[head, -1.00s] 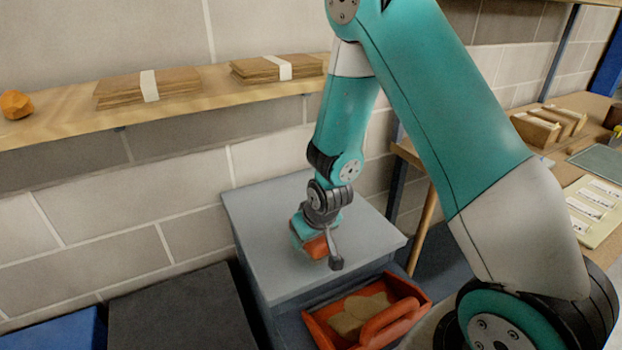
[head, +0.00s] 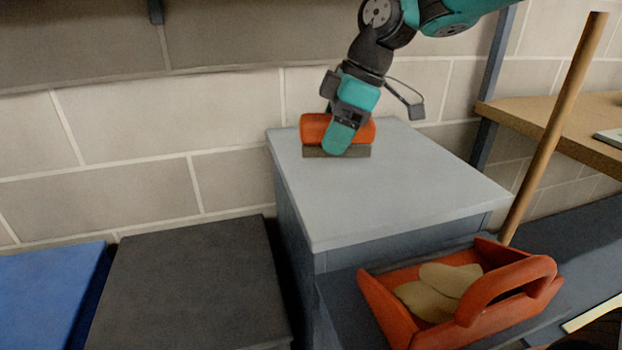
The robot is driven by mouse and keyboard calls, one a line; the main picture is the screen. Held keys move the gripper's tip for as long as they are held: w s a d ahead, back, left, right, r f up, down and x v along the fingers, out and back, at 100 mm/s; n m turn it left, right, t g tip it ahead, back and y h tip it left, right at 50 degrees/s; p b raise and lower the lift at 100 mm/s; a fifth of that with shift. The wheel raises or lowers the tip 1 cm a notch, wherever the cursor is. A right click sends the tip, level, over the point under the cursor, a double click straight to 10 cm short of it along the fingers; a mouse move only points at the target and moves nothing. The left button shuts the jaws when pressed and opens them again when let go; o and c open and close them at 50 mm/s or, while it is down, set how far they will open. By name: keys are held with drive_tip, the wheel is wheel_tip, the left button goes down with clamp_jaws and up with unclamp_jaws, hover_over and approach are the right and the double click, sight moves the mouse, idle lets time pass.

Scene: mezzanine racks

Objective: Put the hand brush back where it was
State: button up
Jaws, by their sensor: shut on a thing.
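The hand brush (head: 312,128) has an orange body and a dark grey bristle block under it. It is at the back left of the grey cabinet top (head: 390,200), close to the wall. My gripper (head: 342,140) comes down from above and is shut on the orange body. The bristles are at or just above the cabinet top; I cannot tell whether they touch. One finger covers the middle of the brush, and the far finger is hidden.
An orange carrier with a handle (head: 390,312) holds tan items in front of the cabinet, on a lower dark surface. A wooden pole (head: 555,125) stands at the right. A dark box (head: 190,285) and a blue box (head: 45,290) lie left. The cabinet top's front is clear.

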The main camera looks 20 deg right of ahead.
drive_tip(key=s+n+b, duration=0.2)
drive_tip(key=shift+d+r+n+g, duration=0.1)
drive_tip(key=shift+d+n+g, duration=0.2)
drive_tip(key=shift+d+g, duration=0.1)
drive_tip(key=shift+s+r+n, duration=0.3)
drive_tip(key=shift+s+r, duration=0.1)
drive_tip(key=shift+r, duration=0.05)
drive_tip(key=w+p, duration=1.3)
drive_tip(key=w, duration=0.7)
wheel_tip(320, 180, down, 4)
drive_tip(key=b, duration=0.4)
drive_tip(key=shift+s, duration=0.15)
drive_tip(key=shift+w+f+b, duration=0.2)
drive_tip(key=shift+f+b, duration=0.5)
drive_tip(key=shift+f, duration=0.65)
